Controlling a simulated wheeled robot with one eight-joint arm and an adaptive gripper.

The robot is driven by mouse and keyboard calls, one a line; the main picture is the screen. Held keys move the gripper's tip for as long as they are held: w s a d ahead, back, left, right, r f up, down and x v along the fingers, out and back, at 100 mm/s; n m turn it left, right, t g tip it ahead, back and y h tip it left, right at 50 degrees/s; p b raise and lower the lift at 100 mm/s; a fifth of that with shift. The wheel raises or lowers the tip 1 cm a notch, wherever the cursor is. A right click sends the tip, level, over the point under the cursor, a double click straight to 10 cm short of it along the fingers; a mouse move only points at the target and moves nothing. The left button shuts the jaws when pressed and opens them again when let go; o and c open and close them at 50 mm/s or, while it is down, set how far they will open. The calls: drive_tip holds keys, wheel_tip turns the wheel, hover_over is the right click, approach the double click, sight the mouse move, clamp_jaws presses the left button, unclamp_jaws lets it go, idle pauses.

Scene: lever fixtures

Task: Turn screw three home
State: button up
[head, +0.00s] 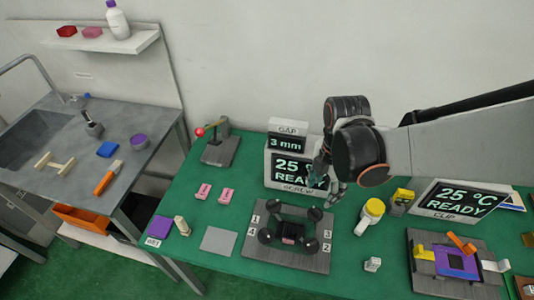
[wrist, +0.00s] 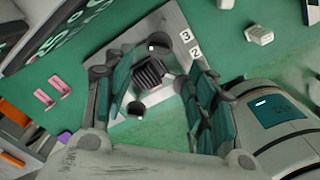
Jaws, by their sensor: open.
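The screw fixture is a grey board (head: 245,253) carrying a dark finned block (head: 292,232) with black round knobs around it. Labels 4 and 1 are on its left edge, 3 (head: 328,234) and 2 on its right. The rear right knob (head: 315,214) is on the side of label 3. My gripper (head: 327,183) is open and empty, above and behind the board's rear right. In the wrist view, the finned block (wrist: 150,75) and two knobs, one upper (wrist: 158,42) and one lower (wrist: 137,109), show between my spread fingers (wrist: 160,98). Other knobs are hidden there.
The screw display (head: 290,168) reads 25 °C READY; the gap display (head: 287,143) above reads 3 mm. Pink parts (head: 203,191) and a grey plate (head: 218,240) lie left. A red-knobbed lever (head: 218,146) stands behind.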

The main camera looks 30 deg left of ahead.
sight(316, 211)
drive_tip(key=f+b, duration=0.2)
drive_tip(key=f, duration=0.1)
drive_tip(key=f+b, duration=0.2)
drive_tip(key=f, duration=0.2)
drive_tip(key=f+b, duration=0.2)
drive_tip(key=f, duration=0.1)
drive_tip(key=shift+s+a+f+b, duration=0.2)
drive_tip(key=shift+s+f+b, duration=0.05)
drive_tip(key=shift+f+b, duration=0.05)
drive_tip(key=c, duration=1)
